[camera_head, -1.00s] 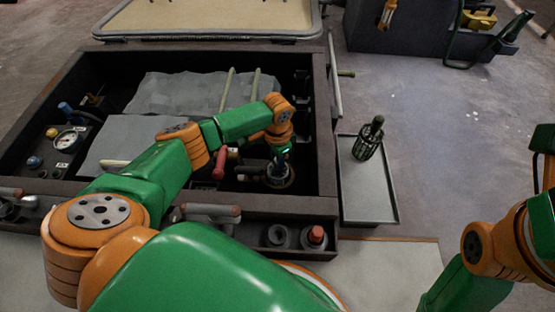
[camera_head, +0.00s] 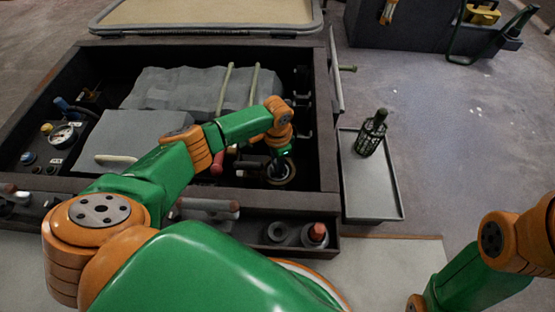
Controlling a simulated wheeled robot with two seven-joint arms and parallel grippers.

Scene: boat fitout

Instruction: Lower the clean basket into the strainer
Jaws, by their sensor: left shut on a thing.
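My left gripper (camera_head: 281,153) points down over the round strainer (camera_head: 290,180) near the right end of the open bay. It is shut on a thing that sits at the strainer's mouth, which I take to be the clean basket. The gripper and the strainer's rim hide most of it, so I cannot tell how deep it is. Another basket (camera_head: 369,138), dark green with an upright handle, stands on the grey tray (camera_head: 372,200) to the right. My right arm shows at the lower right, but its gripper is out of the picture.
The bay's dark wall (camera_head: 325,130) stands close to the right of the strainer. A red-handled valve (camera_head: 217,163) and pipes lie to its left. A front trough holds a red-capped bottle (camera_head: 315,233) and a grey cup (camera_head: 276,232). The tray's front part is bare.

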